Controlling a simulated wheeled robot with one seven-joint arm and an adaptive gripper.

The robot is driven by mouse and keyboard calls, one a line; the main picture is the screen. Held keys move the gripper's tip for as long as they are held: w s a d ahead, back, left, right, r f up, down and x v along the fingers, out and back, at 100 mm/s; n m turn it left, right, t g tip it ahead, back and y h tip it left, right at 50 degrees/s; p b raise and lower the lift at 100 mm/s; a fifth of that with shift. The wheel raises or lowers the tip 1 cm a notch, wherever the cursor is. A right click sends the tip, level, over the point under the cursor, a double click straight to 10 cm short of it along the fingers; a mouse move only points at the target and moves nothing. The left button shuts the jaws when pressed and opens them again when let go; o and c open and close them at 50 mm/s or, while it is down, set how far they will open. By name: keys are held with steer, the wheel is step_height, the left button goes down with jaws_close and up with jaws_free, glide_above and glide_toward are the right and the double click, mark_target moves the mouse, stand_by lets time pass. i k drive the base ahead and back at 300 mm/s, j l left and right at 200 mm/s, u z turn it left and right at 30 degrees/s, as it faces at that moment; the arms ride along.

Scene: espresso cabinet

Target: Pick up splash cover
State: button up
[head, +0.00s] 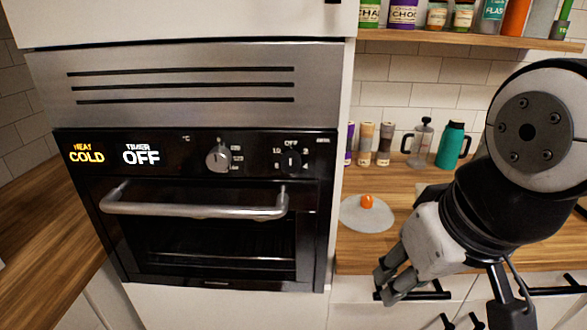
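The splash cover is most likely the pale grey round lid (358,216) with an orange knob on top. It lies flat on the wooden counter, right of the oven. My gripper (385,286) is in front of the counter's front edge, below and to the right of the lid in the picture. It points down and to the left and is apart from the lid. I see nothing held in it. Its fingers overlap in this view, so I cannot tell how far apart they are.
A built-in oven (200,210) with a protruding handle fills the left. Behind the lid stand several slim containers (366,143), a French press (420,140) and a teal flask (451,146). A shelf (470,40) with jars is above. My arm hides the counter's right part.

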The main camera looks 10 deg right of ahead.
mark_target(378, 219)
steer(key=z, duration=1.1)
steer(key=i+u, duration=0.3)
steer(key=i+l+u, duration=0.2)
steer(key=i+u, duration=0.15)
steer(key=i, duration=0.15)
